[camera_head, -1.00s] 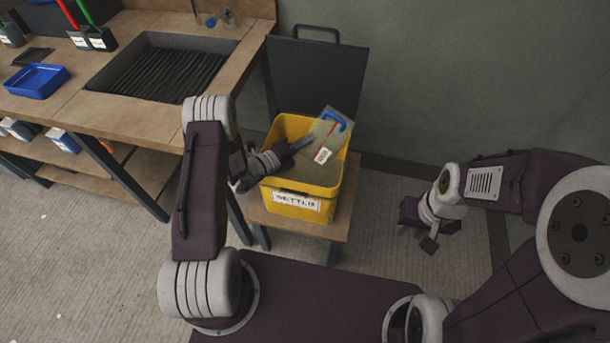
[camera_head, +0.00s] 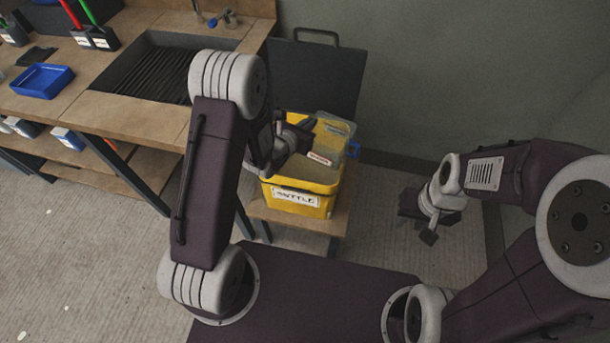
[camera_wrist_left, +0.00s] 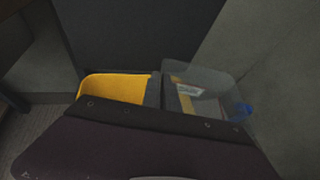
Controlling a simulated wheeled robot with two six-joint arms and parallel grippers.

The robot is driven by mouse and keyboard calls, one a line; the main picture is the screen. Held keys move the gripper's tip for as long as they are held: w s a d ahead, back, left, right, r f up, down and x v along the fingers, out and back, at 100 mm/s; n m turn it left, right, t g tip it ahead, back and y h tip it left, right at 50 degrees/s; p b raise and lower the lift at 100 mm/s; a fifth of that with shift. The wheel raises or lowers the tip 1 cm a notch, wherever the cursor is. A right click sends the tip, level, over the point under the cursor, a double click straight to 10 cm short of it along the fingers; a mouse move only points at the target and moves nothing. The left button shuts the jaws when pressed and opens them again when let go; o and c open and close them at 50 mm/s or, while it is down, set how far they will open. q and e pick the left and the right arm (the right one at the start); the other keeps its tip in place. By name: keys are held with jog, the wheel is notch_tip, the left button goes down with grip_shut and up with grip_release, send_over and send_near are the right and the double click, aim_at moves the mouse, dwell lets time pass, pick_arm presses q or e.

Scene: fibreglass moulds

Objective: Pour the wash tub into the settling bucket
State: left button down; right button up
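The yellow settling bucket (camera_head: 297,205), with a white label on its front, stands on a small wooden stand. Something greyish shows inside it. The clear wash tub (camera_head: 340,127), with a white label and a blue handle, is tilted over the bucket's back right part. My left gripper (camera_head: 303,137) is shut on the tub's left side; the arm partly hides the grip. The left wrist view shows the tub (camera_wrist_left: 203,88) to the right of a dark finger, with the bucket (camera_wrist_left: 112,88) to its left. My right gripper (camera_head: 418,230) hangs empty with fingers apart, right of the stand.
A wooden bench with a dark ribbed sink (camera_head: 150,68) and a blue tray (camera_head: 43,80) is at the left. A dark panel with a handle (camera_head: 318,75) stands behind the bucket, near the green wall. The stand (camera_head: 325,225) has little bare top.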

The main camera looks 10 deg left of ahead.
pick_arm(q)
jog(key=shift+r, duration=0.1)
dwell(0.3)
notch_tip(320, 180, up, 4)
jog(key=p, duration=0.3)
jog(key=shift+r, duration=0.1)
dwell(0.6)
jog(key=s+a+m+g+h+p, duration=0.2)
jog(key=s+a+m+h, duration=0.1)
jog(key=s, duration=0.5)
jog(key=s+a+m+g+h+p, duration=0.3)
jog(key=s+a+m+h, duration=0.1)
jog(key=s, duration=0.4)
